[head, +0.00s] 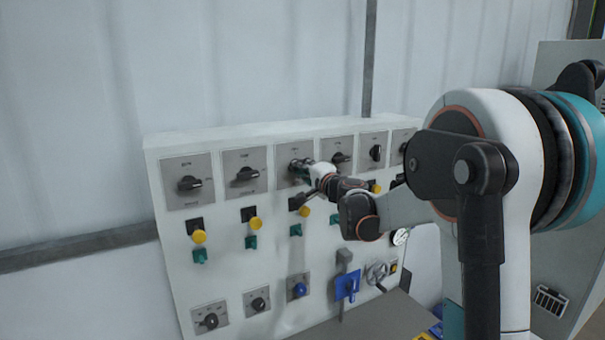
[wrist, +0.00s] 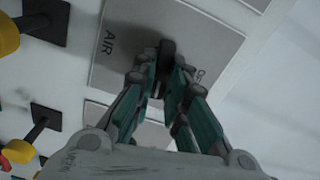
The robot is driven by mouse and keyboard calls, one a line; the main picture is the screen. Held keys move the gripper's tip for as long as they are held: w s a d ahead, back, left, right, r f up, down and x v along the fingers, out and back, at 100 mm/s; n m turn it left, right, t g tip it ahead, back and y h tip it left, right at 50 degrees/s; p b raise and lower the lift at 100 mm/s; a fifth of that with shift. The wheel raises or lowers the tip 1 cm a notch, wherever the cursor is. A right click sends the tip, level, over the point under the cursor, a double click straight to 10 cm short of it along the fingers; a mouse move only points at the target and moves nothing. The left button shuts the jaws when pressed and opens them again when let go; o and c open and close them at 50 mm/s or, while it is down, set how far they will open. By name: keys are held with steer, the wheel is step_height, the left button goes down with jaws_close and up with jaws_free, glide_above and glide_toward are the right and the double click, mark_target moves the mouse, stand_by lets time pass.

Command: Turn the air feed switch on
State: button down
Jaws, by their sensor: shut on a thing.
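The air feed switch is a black rotary knob (wrist: 167,48) on a grey square plate (wrist: 115,62) with the printed word AIR. In the wrist view my gripper (wrist: 162,78) has its two teal-and-grey fingers closed around the knob, which hides most of it. In the head view my gripper (head: 300,171) is at the third plate (head: 291,152) from the left in the top row of the white panel. My gripper covers the switch there, so its exact pointing cannot be read.
Similar black rotary switches stand left (head: 246,174) and right (head: 341,159) on the panel (head: 225,285). Yellow knobs (head: 256,223) and green switches (head: 251,242) stick out below. Space before the panel's left part is free.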

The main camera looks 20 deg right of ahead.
steer(key=shift+f+m+b, duration=0.15)
steer(key=shift+m+b, duration=0.2)
steer(key=shift+m, duration=0.55)
steer(key=c, duration=1.6)
jaws_free()
steer(key=s+d, duration=0.1)
steer(key=s, duration=1.1)
